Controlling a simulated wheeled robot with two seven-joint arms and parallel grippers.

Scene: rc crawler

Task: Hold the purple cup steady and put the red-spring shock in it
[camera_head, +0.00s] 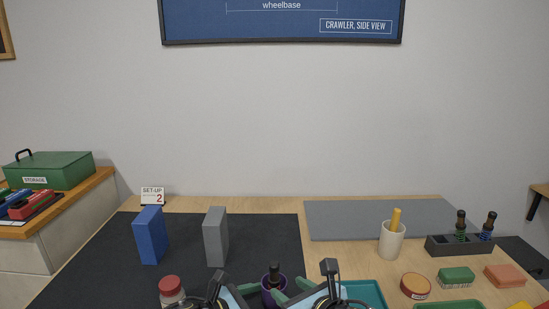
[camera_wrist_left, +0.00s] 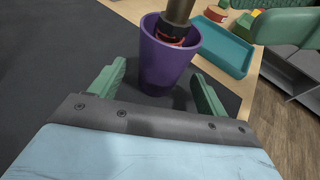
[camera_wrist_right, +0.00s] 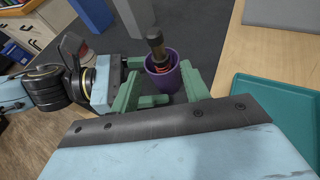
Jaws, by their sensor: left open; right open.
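The purple cup (camera_head: 273,295) stands upright on the dark mat, between my two grippers, at the bottom of the head view. The red-spring shock (camera_head: 275,268) stands in the cup with its dark upper end above the rim; its red part (camera_wrist_left: 172,41) shows at the rim in the left wrist view. My left gripper (camera_wrist_left: 158,88) is open, with a finger on either side of the cup; I cannot tell whether they touch it. My right gripper (camera_wrist_right: 162,88) is open and empty beside the cup and shock. The shock's lower end is hidden inside the cup.
A teal tray (camera_head: 365,292) lies right of the cup. A red-lidded jar (camera_head: 171,290) stands to the left. Blue (camera_head: 149,236) and grey (camera_head: 216,237) blocks stand behind. A black rack (camera_head: 461,245) holds other shocks at right. The dark mat (camera_head: 100,245) has free room at left.

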